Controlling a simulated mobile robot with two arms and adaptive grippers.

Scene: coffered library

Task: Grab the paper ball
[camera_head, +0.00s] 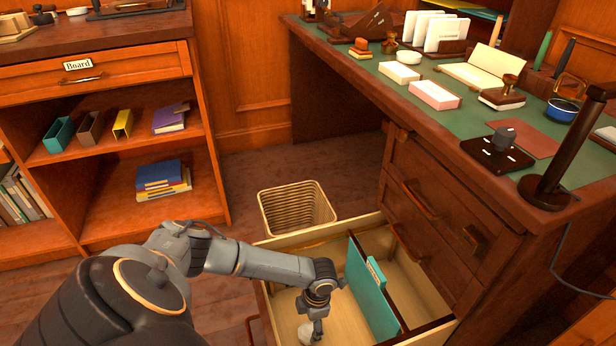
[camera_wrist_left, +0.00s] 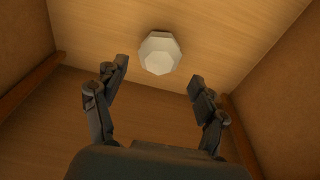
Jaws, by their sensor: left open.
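The paper ball (camera_head: 307,334) is white and faceted. It lies on the wooden floor of the open lower desk drawer (camera_head: 298,236), in its left part. My left gripper (camera_head: 314,314) reaches down into the drawer just above the ball. In the left wrist view the ball (camera_wrist_left: 160,53) shows just beyond and between the fingertips of my left gripper (camera_wrist_left: 157,80). The fingers are spread open, with clear gaps on both sides of the ball. My right gripper is out of view.
A teal folder (camera_head: 370,290) stands beside a divider in the drawer, right of my gripper. A wicker wastebasket (camera_head: 296,209) stands behind the drawer. The desk (camera_head: 435,130) rises at right with stationery on top. A shelf with books (camera_head: 163,180) stands at left.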

